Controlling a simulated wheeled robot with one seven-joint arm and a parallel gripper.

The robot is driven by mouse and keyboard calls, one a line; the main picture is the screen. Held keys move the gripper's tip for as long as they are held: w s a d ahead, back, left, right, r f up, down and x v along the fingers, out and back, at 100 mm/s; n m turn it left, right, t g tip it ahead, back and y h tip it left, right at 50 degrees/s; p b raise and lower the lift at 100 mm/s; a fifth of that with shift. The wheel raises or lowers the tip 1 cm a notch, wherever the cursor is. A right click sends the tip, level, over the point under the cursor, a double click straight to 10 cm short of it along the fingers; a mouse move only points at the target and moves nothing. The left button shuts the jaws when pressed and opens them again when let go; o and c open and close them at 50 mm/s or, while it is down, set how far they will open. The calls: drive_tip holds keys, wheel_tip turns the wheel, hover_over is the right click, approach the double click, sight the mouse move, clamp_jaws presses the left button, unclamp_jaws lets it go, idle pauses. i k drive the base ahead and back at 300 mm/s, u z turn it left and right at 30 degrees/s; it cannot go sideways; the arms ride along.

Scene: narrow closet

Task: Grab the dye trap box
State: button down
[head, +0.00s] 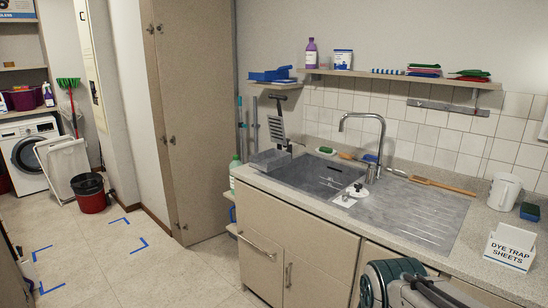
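The dye trap box (509,255) is a small white box with dark lettering that reads "DYE TRAP SHEETS". It stands upright on the speckled countertop (470,240) at the far right of the head view, near the front edge, with white sheets showing at its top. Nothing is touching it that I can see. My gripper's fingers cannot be made out in this view.
A white mug (503,191) and a blue-green sponge (530,211) stand behind the box. The sink (320,178) and its drainboard (425,215) lie to its left. A dark green and grey shape (395,280) rises before the cabinets. Floor at left is mostly clear.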

sight(518, 259)
drive_tip(key=z, duration=1.45)
drive_tip(key=i, duration=1.1)
